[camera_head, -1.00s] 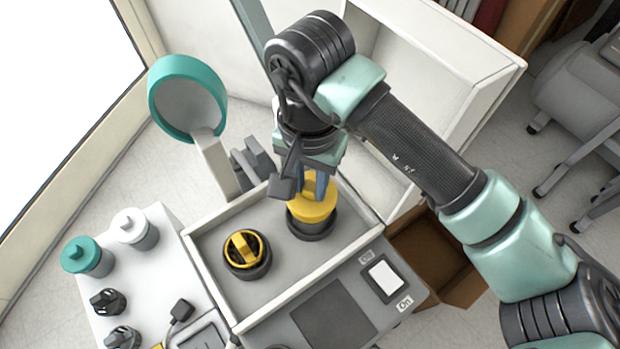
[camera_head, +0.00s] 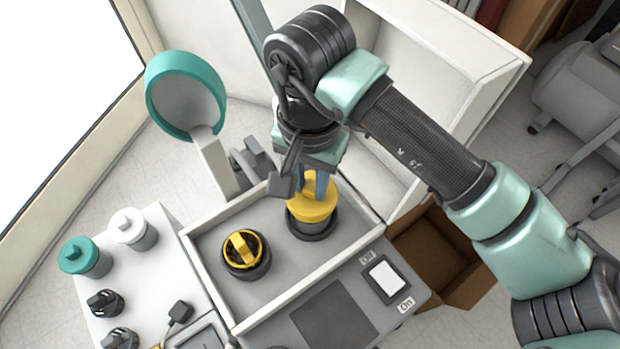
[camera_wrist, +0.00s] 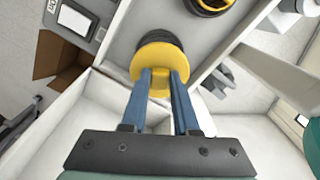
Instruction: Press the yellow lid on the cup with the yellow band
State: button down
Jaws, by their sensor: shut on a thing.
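The yellow lid (camera_head: 311,207) is a round disc with a raised grip, over a dark round base (camera_head: 313,232) in the tray. It also shows in the wrist view (camera_wrist: 157,55). My gripper (camera_head: 316,185) points down and is shut on the lid's grip, its blue fingers on either side of it in the wrist view (camera_wrist: 161,78). Whether the lid touches the dark base cannot be told. A dark cup with a yellow band (camera_head: 246,255) stands upright to the left, a yellow bar across its top. Part of it shows at the wrist view's top edge (camera_wrist: 209,7).
The grey tray has low pale walls (camera_head: 206,284). A panel with a switch (camera_head: 384,279) is in front. Teal-capped (camera_head: 84,257) and white-capped (camera_head: 131,229) bottles stand at left. A teal-rimmed round lamp (camera_head: 187,97) rises behind. An open brown box (camera_head: 437,258) is at right.

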dwell(0.4)
jog(key=shift+c, duration=0.5)
grip_release()
jog(key=shift+r+p, duration=2)
jog(key=shift+r, duration=1.5)
grip_shut()
